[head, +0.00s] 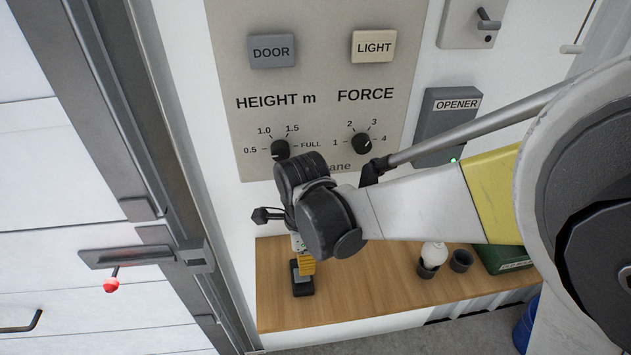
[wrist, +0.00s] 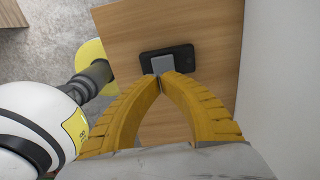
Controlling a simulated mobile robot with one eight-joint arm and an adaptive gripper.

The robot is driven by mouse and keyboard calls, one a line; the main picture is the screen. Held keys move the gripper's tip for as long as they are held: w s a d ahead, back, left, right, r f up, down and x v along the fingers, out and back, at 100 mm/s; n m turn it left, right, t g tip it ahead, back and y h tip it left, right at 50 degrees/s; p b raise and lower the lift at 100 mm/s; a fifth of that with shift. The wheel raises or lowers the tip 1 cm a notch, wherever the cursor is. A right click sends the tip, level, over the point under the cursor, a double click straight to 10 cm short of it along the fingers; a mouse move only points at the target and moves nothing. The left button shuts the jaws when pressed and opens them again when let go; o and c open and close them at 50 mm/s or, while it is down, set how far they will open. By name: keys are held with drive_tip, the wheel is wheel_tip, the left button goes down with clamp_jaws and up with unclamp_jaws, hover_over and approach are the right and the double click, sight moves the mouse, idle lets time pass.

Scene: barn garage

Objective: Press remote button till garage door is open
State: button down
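The remote (wrist: 187,56) is a small dark slab with a grey button (wrist: 163,64), lying on a wooden shelf. In the head view, the remote (head: 303,290) is near the shelf's left end, partly covered by my gripper (head: 306,266). In the wrist view, my gripper's yellow fingers (wrist: 160,77) meet at their tips with nothing between them. The tips are at the button's near edge; I cannot tell whether they press it. The garage door's white panels (head: 60,180) fill the left of the head view; its bottom edge is out of view.
A wall panel (head: 330,70) has DOOR and LIGHT buttons and HEIGHT and FORCE dials. Right of it is a grey OPENER box (head: 433,125) with a green light. The wooden shelf (head: 370,290) also holds dark cups (head: 461,261) and a green box (head: 500,257). A blue container (head: 524,325) stands lower right.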

sight(306, 277)
drive_tip(key=shift+f+b, duration=0.45)
drive_tip(key=shift+f, duration=1.15)
